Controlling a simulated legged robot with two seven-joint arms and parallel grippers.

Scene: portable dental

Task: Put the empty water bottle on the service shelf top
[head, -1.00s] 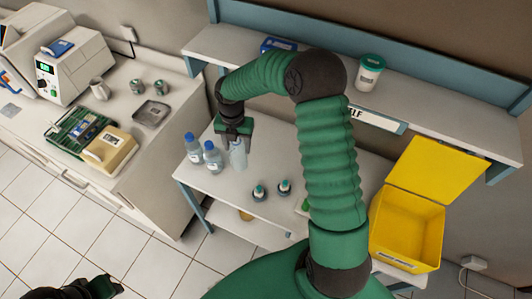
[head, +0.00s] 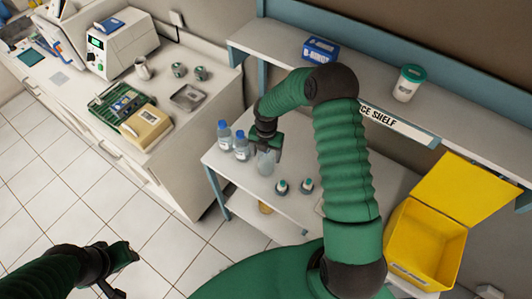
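The empty water bottle (head: 265,163) is clear and has no blue cap. It stands upright at the lower table, just right of two blue-capped bottles (head: 232,141). My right gripper (head: 265,148) is at its upper part from above; the fingers are around or against it, but how tightly they close is hard to see. The service shelf top (head: 273,41) is the raised grey board along the wall, above the table. My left gripper (head: 128,256) is over the floor at the lower left, away from the objects; its fingers are too dark to read.
A blue box (head: 320,49) and a white jar with a green lid (head: 409,83) stand on the shelf. Bare shelf lies left of the box. Two small dark-capped bottles (head: 293,187) stand on the table. An open yellow bin (head: 425,244) is at the right.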

